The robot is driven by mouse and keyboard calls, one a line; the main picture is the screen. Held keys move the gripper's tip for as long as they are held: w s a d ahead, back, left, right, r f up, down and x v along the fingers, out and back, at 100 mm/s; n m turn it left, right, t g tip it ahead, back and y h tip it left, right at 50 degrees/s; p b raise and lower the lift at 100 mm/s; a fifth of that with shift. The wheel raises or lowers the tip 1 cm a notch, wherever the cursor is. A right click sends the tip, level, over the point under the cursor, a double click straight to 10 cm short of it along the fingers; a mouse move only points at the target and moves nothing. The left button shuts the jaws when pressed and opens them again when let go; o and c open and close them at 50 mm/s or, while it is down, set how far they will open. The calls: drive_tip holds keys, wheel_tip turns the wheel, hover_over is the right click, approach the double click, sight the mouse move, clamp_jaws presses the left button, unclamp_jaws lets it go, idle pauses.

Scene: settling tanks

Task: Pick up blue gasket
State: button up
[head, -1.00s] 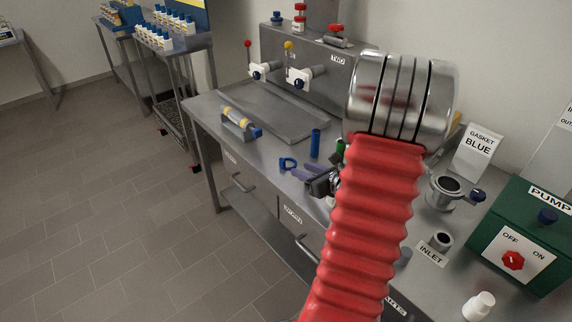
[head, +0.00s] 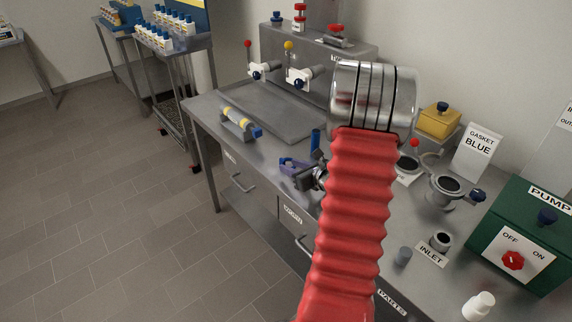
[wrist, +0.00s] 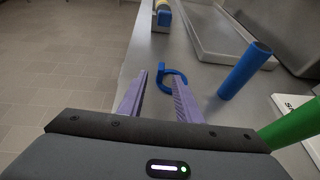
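The blue gasket (wrist: 182,76) is a small ring with a tab, lying flat on the steel bench top in the wrist view. My gripper (wrist: 160,75) is open, its two purple fingers pointing at the ring. The ring shows at the fingertips, more toward the right finger, which covers part of it. I cannot tell if they touch. In the head view my gripper (head: 287,165) is low over the bench front and hides most of the gasket. A sign reading "GASKET BLUE" (head: 478,150) stands at the right.
An upright blue cylinder (wrist: 245,70) stands close right of the gasket, and a green cylinder (wrist: 290,125) is nearer on the right. A shallow tray (head: 268,108) lies behind. A holder with a yellow-banded tube (head: 238,122) is to the left. The bench's front edge is close.

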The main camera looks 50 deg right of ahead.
sight(288, 160)
drive_tip(key=shift+x, duration=1.75)
drive_tip(key=shift+s+f, duration=0.1)
drive_tip(key=shift+c, duration=0.5)
clamp_jaws()
